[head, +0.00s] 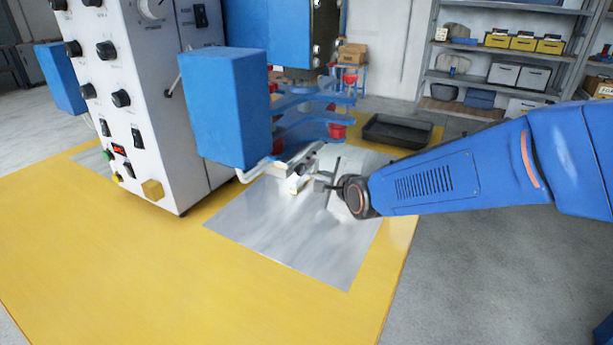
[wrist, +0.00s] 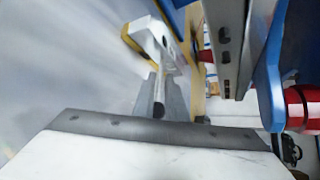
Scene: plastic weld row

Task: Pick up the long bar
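A pale, narrow bar-like piece with a tan end (head: 298,183), which looks like the long bar, lies at the far edge of the metal sheet, below the blue machine parts. A white piece with a tan end also shows in the wrist view (wrist: 150,36), beyond the grey finger parts. My gripper (head: 323,184) is low over the sheet, just right of the pale piece. In the wrist view, narrow grey parts and a round-ended rod (wrist: 159,100) reach toward the white piece. I cannot tell whether the fingers touch or hold it.
A white control cabinet (head: 150,110) and a blue box-shaped machine part (head: 228,105) stand close on the left. Red and blue machine parts (head: 335,128) overhang behind my gripper. A black tray (head: 397,132) lies at the back right. The metal sheet (head: 295,235) is clear in front.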

